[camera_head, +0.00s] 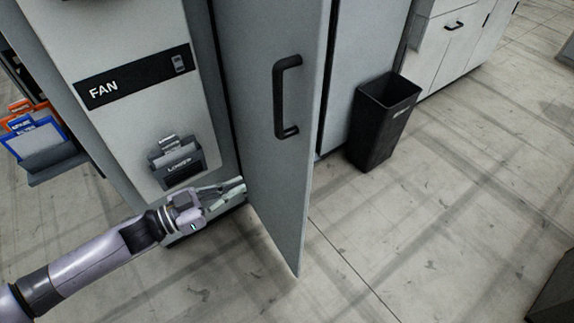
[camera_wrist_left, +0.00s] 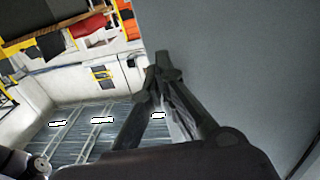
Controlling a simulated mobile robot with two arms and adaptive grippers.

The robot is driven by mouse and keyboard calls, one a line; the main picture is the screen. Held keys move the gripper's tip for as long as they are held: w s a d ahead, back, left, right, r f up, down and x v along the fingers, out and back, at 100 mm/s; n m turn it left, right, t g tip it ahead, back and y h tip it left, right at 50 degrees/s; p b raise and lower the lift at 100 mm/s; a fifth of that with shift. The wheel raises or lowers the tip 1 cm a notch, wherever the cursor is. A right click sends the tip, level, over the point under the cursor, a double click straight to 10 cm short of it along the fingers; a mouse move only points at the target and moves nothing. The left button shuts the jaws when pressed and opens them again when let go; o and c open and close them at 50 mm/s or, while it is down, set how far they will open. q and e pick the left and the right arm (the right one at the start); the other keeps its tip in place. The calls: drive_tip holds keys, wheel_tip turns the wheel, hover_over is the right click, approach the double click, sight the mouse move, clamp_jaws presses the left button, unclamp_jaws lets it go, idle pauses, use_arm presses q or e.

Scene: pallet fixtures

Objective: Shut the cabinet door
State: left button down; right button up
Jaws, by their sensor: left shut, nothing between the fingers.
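The cabinet door (camera_head: 285,165) is grey with a black bar handle (camera_head: 288,97) and stands open, swung out from the grey cabinet. My left gripper (camera_head: 241,187) is shut and empty, beside the left face of the door near its lower part. In the left wrist view its fingertips (camera_wrist_left: 163,58) come together in front of a large grey panel (camera_wrist_left: 245,60), seemingly the door. I cannot tell whether the fingertips touch it. My right gripper is not in view.
A black waste bin (camera_head: 380,120) stands on the floor right of the door. A panel marked FAN (camera_head: 140,77) and a black lower unit (camera_head: 178,165) are on the left. White cabinets (camera_head: 460,40) stand at the back right. The floor (camera_head: 430,220) in front is clear.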

use_arm(q)
drive_tip(key=p, duration=0.2)
approach(298, 159)
drive_tip(key=p+x, duration=0.1)
drive_tip(key=x, duration=0.5)
drive_tip(key=shift+w+d, duration=0.1)
drive_tip(key=shift+d, duration=0.2)
drive_tip(key=shift+w+d, duration=0.15)
drive_tip(key=shift+d, duration=0.05)
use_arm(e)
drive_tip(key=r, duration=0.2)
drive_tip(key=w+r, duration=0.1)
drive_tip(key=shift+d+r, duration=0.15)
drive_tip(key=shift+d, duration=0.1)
use_arm(q)
drive_tip(key=shift+d, duration=0.1)
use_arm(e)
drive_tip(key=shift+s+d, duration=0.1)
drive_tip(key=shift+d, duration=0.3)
